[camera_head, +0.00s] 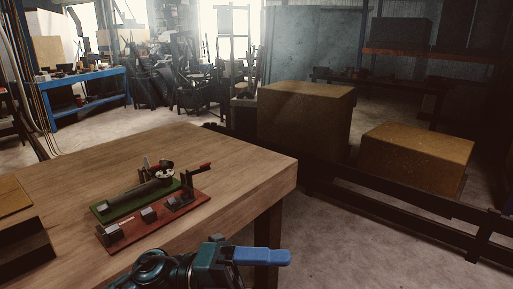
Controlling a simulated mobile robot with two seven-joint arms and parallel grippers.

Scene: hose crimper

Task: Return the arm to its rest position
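The hose crimper fixtures lie on the wooden table (235,172). A green base plate (108,210) carries a grey cylindrical part (150,192) and an upright with a red-tipped handle. A red base plate (118,240) in front carries small grey blocks and a dark clamp (184,193) with a red lever (191,170). My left arm, dark teal, comes in from the bottom left. Its gripper (276,257), with blue finger parts, points right, in front of the table's near edge and apart from the fixtures. Its opening does not show. My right gripper is not in view.
A dark box (24,248) and a flat brown board (10,195) lie at the table's left. A blue workbench (88,98) stands behind. The table's right part is clear.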

